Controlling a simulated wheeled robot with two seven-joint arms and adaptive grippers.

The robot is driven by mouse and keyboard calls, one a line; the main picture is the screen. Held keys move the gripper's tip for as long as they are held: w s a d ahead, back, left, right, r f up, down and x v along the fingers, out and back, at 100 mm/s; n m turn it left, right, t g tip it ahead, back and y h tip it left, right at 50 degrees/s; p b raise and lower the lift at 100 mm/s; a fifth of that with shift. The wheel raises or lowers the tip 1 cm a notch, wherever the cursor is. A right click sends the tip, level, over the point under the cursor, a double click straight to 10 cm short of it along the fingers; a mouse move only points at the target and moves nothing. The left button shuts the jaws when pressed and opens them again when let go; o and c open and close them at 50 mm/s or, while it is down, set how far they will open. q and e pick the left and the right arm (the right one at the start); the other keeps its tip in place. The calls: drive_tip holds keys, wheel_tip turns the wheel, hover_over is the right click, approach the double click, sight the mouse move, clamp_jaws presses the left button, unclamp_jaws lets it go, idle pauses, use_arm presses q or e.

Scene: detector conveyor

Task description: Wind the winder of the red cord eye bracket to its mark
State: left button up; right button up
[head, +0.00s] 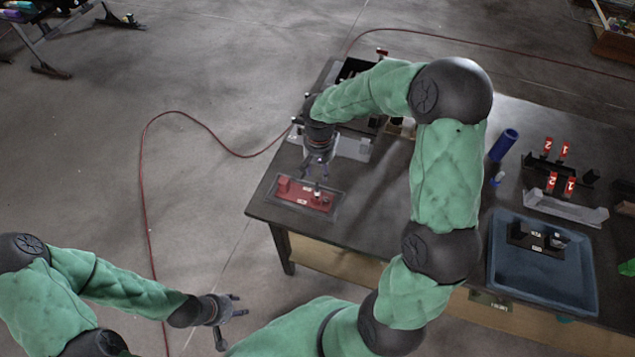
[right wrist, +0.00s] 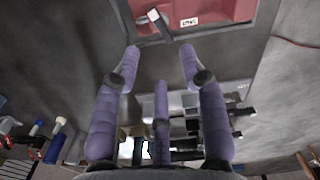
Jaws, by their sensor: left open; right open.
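The red cord eye bracket (head: 295,191) lies in a dark frame on the left front corner of the table. Its winder (head: 318,190) looks like a small upright part with a pale top. In the right wrist view the red bracket (right wrist: 215,10) is at the top, with the winder (right wrist: 158,22) as a dark lever with a white end. My right gripper (head: 319,172) is open, its fingers (right wrist: 160,55) spread and empty, above and just behind the bracket, apart from the winder. My left gripper (head: 238,305) is open and empty, off the table. The winder's mark is too small to make out.
On the table (head: 380,215), a blue tray (head: 500,275) holds a black part. Red-topped numbered pieces (head: 553,180), a blue cylinder (head: 504,145) and a grey block (head: 350,146) stand farther back. A red cord (head: 142,190) runs over the floor. My right arm covers the table's middle.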

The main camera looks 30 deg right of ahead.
sight(318, 187)
wheel_tip(318, 187, down, 8)
drive_tip(key=shift+w+f+b, duration=0.1)
drive_tip(key=shift+f+b, duration=0.15)
drive_tip(key=shift+b, duration=0.3)
drive_tip(key=shift+c, duration=0.2)
clamp_jaws()
